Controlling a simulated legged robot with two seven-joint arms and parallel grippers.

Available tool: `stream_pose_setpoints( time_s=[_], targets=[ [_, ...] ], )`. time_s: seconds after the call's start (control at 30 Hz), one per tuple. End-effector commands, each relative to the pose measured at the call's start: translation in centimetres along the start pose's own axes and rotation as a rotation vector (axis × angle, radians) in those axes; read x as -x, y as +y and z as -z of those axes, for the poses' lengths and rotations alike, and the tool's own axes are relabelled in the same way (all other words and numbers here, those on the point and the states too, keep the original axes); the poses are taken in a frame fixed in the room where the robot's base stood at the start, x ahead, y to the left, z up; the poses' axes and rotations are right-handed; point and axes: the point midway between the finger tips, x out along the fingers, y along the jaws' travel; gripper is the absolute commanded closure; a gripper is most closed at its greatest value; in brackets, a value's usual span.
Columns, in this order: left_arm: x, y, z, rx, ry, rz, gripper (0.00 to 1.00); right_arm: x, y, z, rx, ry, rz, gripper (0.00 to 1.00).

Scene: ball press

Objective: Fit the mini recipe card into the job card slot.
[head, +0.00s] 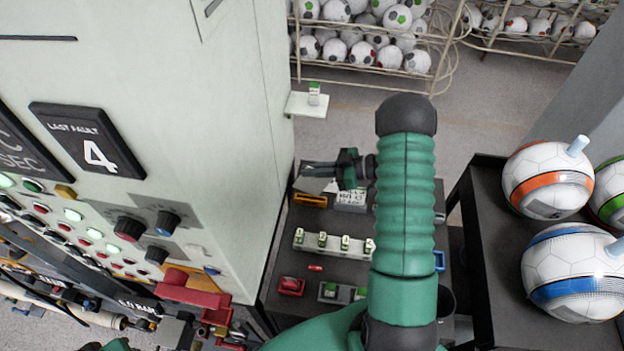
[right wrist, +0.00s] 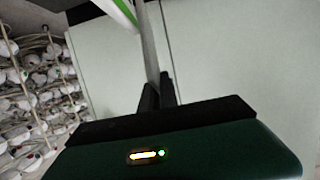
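My right gripper (head: 328,170) reaches left over the dark cart, beside the pale machine cabinet. In the right wrist view its dark fingers (right wrist: 157,92) are shut on a thin pale card (right wrist: 147,45), seen nearly edge-on with a green stripe near the top. In the head view the card (head: 314,185) shows as a small grey-white piece under the fingers, above the cart. I take it for the mini recipe card; its print is not readable. I cannot identify the job card slot with certainty.
The cabinet (head: 262,130) stands close left of my right gripper. A small white shelf (head: 305,105) with a green-and-white item juts from its edge. The cart holds a white rack (head: 333,246) of small green-topped pieces. Balls (head: 548,182) rest on a dark table at right.

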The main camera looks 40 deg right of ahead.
Motion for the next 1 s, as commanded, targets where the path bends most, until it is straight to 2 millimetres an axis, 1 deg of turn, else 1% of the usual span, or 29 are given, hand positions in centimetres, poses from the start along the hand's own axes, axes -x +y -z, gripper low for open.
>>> stream_pose_setpoints(
  time_s=[0.1, 0.2, 0.27, 0.37, 0.4, 0.5, 0.6, 0.77, 1.0],
  targets=[
    [-0.5, 0.0, -0.1, 0.000, 0.000, 0.000, 0.64, 0.7, 0.0, 2.6, 0.006, 0.001, 0.000, 1.00],
    [-0.6, 0.0, -0.1, 0.000, 0.000, 0.000, 0.64, 1.3, 0.0, 4.4, 0.005, -0.001, 0.000, 1.00],
    [0.2, 0.0, 0.0, 0.000, 0.000, 0.000, 0.64, 1.3, 0.0, 5.3, -0.001, -0.023, 0.003, 1.00],
    [2.9, 0.0, 0.7, 0.000, 0.000, 0.000, 0.64, 0.6, 0.0, 6.4, -0.009, -0.120, 0.011, 1.00],
    [4.2, 0.0, 1.0, 0.000, 0.000, 0.000, 0.64, 0.1, 0.0, 6.4, -0.010, -0.175, 0.014, 1.00],
    [6.4, 0.0, 1.6, 0.000, 0.001, 0.000, 0.64, -0.8, 0.1, 5.8, -0.008, -0.301, 0.011, 1.00],
    [7.4, 0.0, 1.8, 0.000, 0.001, 0.000, 0.64, -1.3, 0.3, 5.1, -0.001, -0.383, 0.004, 1.00],
    [7.1, 0.0, 1.7, 0.000, 0.000, 0.000, 0.64, -1.5, 0.4, 4.2, 0.003, -0.413, -0.001, 1.00],
    [7.2, 0.0, 1.7, 0.000, 0.000, 0.000, 0.64, -1.5, 0.4, 4.3, 0.002, -0.411, -0.001, 1.00]
  ],
)
